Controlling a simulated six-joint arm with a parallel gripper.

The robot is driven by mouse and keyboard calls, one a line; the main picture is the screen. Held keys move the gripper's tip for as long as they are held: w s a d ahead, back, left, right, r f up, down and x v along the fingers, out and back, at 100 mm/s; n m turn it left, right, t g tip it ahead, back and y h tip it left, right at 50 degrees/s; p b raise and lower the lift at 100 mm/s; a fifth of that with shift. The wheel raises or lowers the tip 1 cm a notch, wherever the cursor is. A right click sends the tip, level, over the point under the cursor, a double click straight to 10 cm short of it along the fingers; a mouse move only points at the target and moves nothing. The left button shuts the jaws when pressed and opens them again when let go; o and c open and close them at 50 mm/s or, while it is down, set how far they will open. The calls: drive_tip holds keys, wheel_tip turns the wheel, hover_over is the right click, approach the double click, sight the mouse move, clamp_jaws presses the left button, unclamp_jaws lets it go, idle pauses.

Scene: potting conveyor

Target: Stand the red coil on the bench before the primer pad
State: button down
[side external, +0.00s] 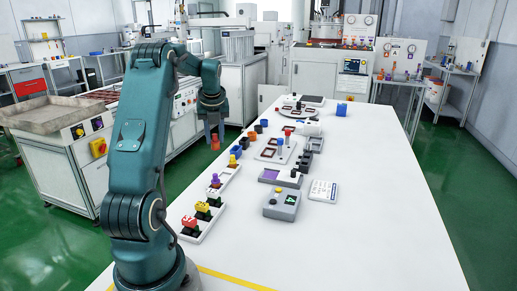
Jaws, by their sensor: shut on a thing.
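My gripper (214,133) hangs below my arm's wrist, over the left edge of the white bench (370,215). It is shut on a small orange-red piece, which I take to be the red coil (214,143). The coil appears held above the bench top, with its lower end free. A low grey block with a purple patch (270,175) sits mid-bench, right of and nearer than the gripper; I cannot tell whether it is the primer pad.
A row of holders with yellow, purple and red-topped pieces (203,210) runs along the left edge. A grey box with a yellow button (282,204) and a white card (323,190) lie mid-bench. Blue, black and orange pieces (252,137) stand beyond. The bench's right side is clear.

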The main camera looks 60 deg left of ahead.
drive_tip(key=w+f, duration=0.2)
drive_tip(key=w, duration=0.1)
drive_tip(key=w+d+f, duration=0.1)
drive_tip(key=w+f, duration=0.1)
drive_tip(key=w, duration=0.1)
drive_tip(key=w+d+f, duration=0.1)
drive_tip(key=w+f, duration=0.1)
drive_tip(key=w, duration=0.1)
drive_tip(key=shift+w+d, duration=0.25)
drive_tip(key=shift+w, duration=0.1)
drive_tip(key=shift+f, duration=2)
drive_tip(key=shift+f, duration=0.2)
drive_tip(key=c, duration=0.6)
unclamp_jaws()
drive_tip(key=shift+r, duration=0.15)
